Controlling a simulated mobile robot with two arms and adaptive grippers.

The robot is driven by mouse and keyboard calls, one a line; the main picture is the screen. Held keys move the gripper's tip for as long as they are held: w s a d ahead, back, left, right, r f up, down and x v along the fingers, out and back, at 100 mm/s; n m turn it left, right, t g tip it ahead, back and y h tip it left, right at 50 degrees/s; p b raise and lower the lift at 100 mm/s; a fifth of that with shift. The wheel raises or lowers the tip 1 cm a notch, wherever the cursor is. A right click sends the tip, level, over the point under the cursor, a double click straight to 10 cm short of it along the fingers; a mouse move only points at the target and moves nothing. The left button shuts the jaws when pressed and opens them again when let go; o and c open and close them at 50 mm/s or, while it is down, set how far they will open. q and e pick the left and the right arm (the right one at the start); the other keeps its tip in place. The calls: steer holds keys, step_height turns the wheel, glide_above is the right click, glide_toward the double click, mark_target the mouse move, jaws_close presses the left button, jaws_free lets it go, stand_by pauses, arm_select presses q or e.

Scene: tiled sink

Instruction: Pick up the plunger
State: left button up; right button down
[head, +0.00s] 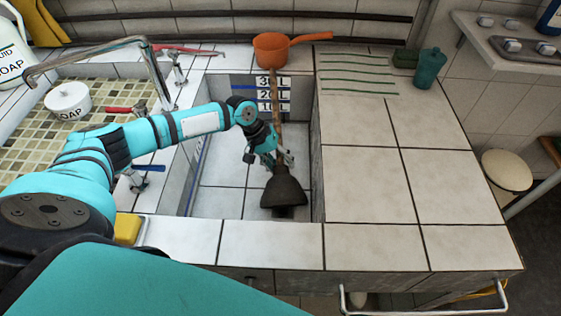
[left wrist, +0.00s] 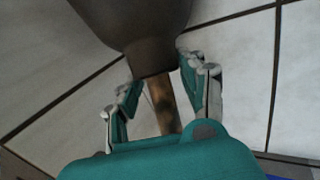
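The plunger (head: 283,188) stands in the tiled basin, with its dark cup low near the front and its wooden handle (head: 275,105) rising toward the back wall. My left gripper (head: 270,157) is at the handle just above the cup. In the left wrist view the brown cup (left wrist: 135,25) fills the top, and the handle (left wrist: 162,100) runs between the two fingers of my left gripper (left wrist: 163,92). The fingers are apart, with narrow gaps beside the handle. Contact with the handle is not clear. My right gripper is not in view.
An orange pot (head: 271,50) sits at the basin's back edge. A teal cup (head: 429,68) stands on the right counter (head: 365,185). A faucet (head: 150,62), a soap pot (head: 68,100) and a yellow sponge (head: 127,229) are on the left. The right counter is mostly clear.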

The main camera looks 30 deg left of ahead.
arm_select(q)
jaws_close()
steer(key=shift+r, duration=0.1)
